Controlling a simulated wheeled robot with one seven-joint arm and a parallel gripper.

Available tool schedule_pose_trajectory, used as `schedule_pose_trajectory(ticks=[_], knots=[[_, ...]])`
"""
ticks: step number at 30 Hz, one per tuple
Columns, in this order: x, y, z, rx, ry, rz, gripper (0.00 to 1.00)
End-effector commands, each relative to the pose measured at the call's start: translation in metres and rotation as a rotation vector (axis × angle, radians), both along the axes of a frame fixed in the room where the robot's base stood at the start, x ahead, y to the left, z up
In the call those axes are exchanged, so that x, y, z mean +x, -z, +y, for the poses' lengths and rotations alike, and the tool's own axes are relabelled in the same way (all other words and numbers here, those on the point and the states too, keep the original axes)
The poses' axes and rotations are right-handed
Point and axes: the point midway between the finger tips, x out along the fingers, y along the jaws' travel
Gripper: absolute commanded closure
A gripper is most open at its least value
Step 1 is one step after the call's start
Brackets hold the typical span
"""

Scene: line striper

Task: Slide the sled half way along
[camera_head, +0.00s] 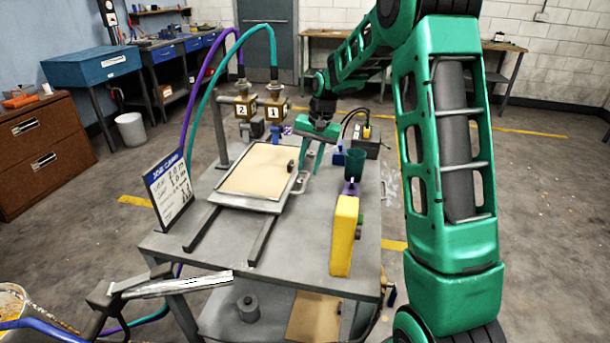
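The sled (247,202) is a flat grey tray with a tan sheet (258,170) on it. It sits on two dark rails (263,241) that run along the grey table toward its front edge, and the front parts of the rails are bare. A small handle (302,182) sticks out from the sled's right side, and a dark knob (291,166) shows at its right edge. My gripper (308,170) points down by the sled's right edge, above and behind the handle. Its two green fingers are apart with nothing seen between them. I cannot tell whether they touch the sled.
Two brass valves (243,106) tagged 2 and 1, with purple and teal hoses, stand behind the sled. A job card (169,188) stands at the left. A yellow block (344,236), a green cup (354,163) and a dark box (366,142) are on the right.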

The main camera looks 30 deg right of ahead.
Motion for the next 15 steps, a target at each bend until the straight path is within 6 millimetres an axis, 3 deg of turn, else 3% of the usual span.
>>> schedule_pose_trajectory(ticks=[7, 15], knots=[[-0.004, -0.043, -0.006, 0.000, 0.000, -0.001, 0.72], [-0.006, -0.060, -0.008, 0.000, -0.001, 0.001, 0.72]])
